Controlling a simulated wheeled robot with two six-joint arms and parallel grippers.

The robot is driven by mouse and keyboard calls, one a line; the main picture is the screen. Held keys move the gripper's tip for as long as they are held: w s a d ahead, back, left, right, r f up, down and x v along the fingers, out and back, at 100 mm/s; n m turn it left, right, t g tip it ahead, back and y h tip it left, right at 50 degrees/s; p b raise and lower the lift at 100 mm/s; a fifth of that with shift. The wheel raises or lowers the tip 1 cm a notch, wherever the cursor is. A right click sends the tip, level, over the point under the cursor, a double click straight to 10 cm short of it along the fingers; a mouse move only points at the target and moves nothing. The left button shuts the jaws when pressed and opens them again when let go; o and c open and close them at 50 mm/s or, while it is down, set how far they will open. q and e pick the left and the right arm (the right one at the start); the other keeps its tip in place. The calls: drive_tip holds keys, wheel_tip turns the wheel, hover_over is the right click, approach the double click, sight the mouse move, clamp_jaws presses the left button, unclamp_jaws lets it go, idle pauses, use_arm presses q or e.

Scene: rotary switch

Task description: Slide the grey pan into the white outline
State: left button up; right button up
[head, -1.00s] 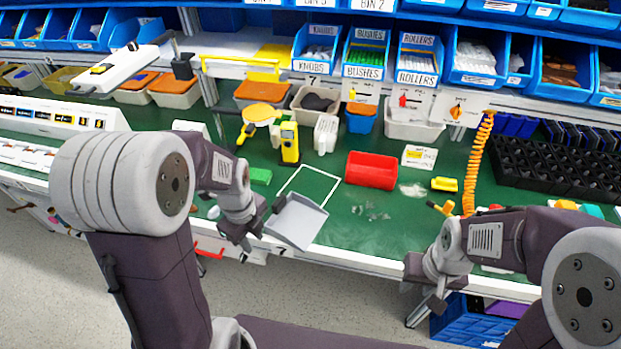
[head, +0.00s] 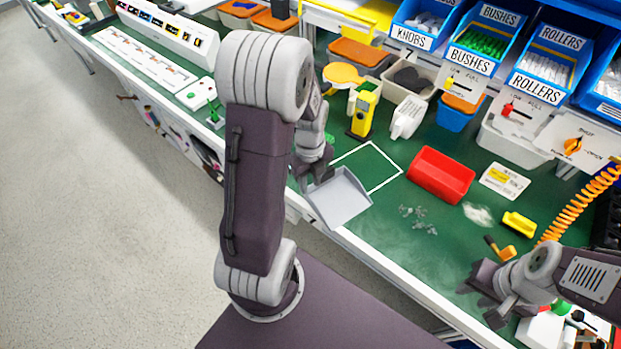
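The grey pan (head: 340,199) lies at the front edge of the green bench, partly over the near part of the white outline (head: 388,158). The outline's far corner and right side show bare green bench inside. My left gripper (head: 313,178) is at the pan's left back side, close to or touching it. Its fingers are dark and partly hidden, so I cannot tell whether they grip the pan. My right gripper (head: 480,297) is low at the right, above the bench's front edge, with its fingers apart and nothing seen between them.
A red bin (head: 441,175) stands right of the outline. Clear bits (head: 418,219) lie on the bench in front of it. A yellow device (head: 363,110) and a white holder (head: 408,117) stand behind the outline. A yellow block (head: 519,224) lies at the right.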

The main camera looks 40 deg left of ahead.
sight(309, 197)
use_arm(q)
wheel_tip(309, 197, down, 8)
drive_tip(key=shift+s+a+r+b, duration=0.1)
drive_tip(key=shift+b, duration=0.45)
clamp_jaws()
idle(1.2)
